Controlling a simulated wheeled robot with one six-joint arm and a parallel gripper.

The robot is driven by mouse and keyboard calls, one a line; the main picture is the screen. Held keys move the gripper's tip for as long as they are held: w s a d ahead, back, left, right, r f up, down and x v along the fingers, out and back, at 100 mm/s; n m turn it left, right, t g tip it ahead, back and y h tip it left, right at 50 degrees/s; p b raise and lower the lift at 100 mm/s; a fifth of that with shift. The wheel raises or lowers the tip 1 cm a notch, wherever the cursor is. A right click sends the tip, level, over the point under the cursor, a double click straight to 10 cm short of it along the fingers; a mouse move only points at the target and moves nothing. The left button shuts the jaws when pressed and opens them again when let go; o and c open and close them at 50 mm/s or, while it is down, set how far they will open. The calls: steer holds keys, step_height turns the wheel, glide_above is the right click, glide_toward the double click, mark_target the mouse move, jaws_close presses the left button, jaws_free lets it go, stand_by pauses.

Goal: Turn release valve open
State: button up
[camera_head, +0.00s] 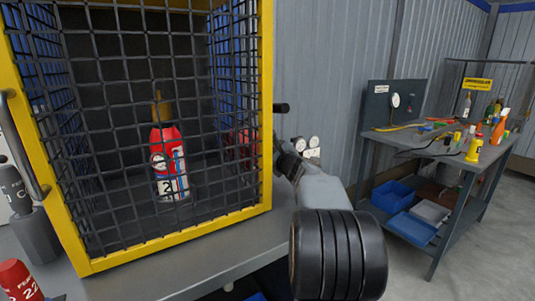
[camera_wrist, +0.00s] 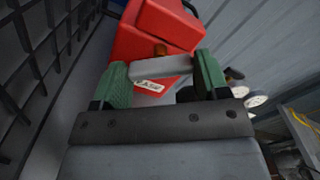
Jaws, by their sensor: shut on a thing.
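In the wrist view, my gripper (camera_wrist: 160,74) has its two green-padded fingers on either side of a pale grey bar (camera_wrist: 165,65), which looks like the release valve's lever. The bar spans the space between the fingers, and the gripper is shut on it. Just beyond stands a red body (camera_wrist: 150,40) with a small white label and a brownish pivot near the bar. In the head view, my arm reaches to the cage's right side and hides most of the valve. How far the lever is turned cannot be told.
Two round gauges (camera_head: 306,143) sit close beside my wrist. A workbench (camera_head: 425,145) with tools and bottles stands at right, blue bins (camera_head: 410,228) below it. Open floor lies at far right.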

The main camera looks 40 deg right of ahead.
steer(key=o, duration=0.9)
steer(key=shift+o, duration=0.2)
steer(key=s, duration=0.8)
steer(key=s+p, duration=0.1)
steer(key=s, duration=0.3)
steer(key=shift+a, duration=0.3)
steer(key=shift+s+a, duration=0.1)
steer(key=shift+s, duration=0.75)
steer(key=shift+c, duration=0.3)
